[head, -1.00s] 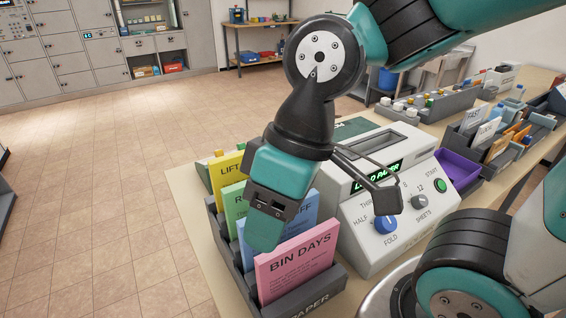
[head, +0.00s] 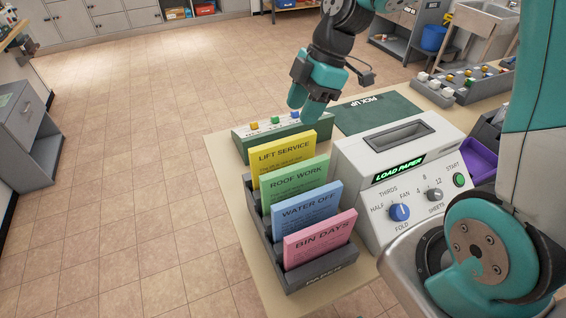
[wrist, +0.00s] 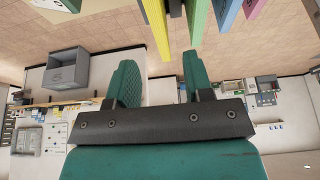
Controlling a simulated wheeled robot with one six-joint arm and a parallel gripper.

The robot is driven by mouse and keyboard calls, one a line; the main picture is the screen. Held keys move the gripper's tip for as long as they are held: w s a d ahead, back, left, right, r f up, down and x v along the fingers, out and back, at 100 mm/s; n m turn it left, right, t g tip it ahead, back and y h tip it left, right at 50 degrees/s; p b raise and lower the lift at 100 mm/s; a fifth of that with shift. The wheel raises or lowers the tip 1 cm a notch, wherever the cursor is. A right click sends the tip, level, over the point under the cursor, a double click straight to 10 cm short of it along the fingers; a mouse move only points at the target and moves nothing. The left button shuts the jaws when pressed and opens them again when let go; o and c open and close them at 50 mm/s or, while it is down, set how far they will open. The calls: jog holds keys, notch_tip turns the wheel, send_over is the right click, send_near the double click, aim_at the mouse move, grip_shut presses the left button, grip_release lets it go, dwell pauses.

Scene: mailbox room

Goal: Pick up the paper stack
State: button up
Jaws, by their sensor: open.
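Four upright colored paper stacks stand in a dark grey rack (head: 318,277) at the bench's left edge: yellow "LIFT SERVICE" (head: 283,160), green "ROOF WORK" (head: 296,184), blue "WATER OFF" (head: 308,212) and pink "BIN DAYS" (head: 320,241). My gripper (head: 306,112) is open and empty, pointing down beyond the yellow stack, near the button panel. In the wrist view my gripper's two fingers (wrist: 160,82) are apart with nothing between them. The yellow stack (wrist: 156,25) and green stack (wrist: 198,20) show at the top there, clear of the fingers.
A white folding machine (head: 380,160) reading "LOAD PAPER" stands right of the rack. A green panel with colored buttons (head: 272,133) and a green "PICK UP" mat (head: 376,112) lie behind. A purple tray (head: 480,160) is at right. Open floor (head: 150,170) lies left.

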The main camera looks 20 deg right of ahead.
aim_at(288, 140)
jog(key=x, duration=0.5)
jog(key=shift+p, duration=0.4)
jog(key=p+x, duration=0.2)
jog(key=x, duration=0.2)
jog(key=shift+a+f, duration=0.35)
jog(key=shift+f, duration=0.25)
jog(key=shift+f, duration=0.25)
grip_shut()
